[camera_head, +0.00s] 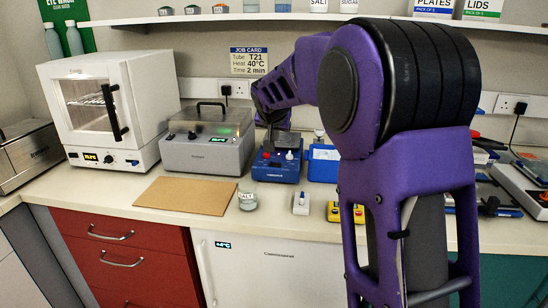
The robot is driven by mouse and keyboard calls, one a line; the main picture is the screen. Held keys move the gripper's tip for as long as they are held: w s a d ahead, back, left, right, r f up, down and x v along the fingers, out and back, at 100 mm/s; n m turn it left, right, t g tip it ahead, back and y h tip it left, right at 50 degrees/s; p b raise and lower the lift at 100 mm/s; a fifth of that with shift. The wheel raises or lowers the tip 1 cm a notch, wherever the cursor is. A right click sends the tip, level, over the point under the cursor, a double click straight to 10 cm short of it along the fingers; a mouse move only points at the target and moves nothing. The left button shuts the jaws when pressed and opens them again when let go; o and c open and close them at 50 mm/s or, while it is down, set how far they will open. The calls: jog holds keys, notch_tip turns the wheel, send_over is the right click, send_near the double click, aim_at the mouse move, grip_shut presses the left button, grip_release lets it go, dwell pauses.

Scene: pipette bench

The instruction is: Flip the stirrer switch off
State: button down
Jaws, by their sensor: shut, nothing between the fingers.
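A blue bench unit (276,170) stands mid-counter, with a red knob and a pale knob on its top; it may be the stirrer, but its label is too small to read. A small white box (300,203) with a grey part on top sits near the counter's front edge; I cannot tell if it is a switch. My gripper (270,127) is at the end of my purple arm, just over the back of the blue unit. It is shut and holds nothing. I cannot tell whether it touches the unit. The arm hides part of the counter behind it.
A grey lidded heater (205,155) and a white oven (100,110) stand to the left. A brown board (186,195), a small glass jar (248,201) and a yellow button box (334,212) lie in front. A blue box (323,164) is close on the right.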

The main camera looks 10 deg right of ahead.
send_over(273, 168)
jog(key=f, duration=0.7)
jog(key=shift+s+d+f, duration=0.1)
jog(key=shift+d+f, duration=0.1)
jog(key=shift+d, duration=0.05)
jog(key=f, duration=0.3)
jog(key=shift+a+f+b, duration=0.3)
jog(key=shift+d, duration=0.1)
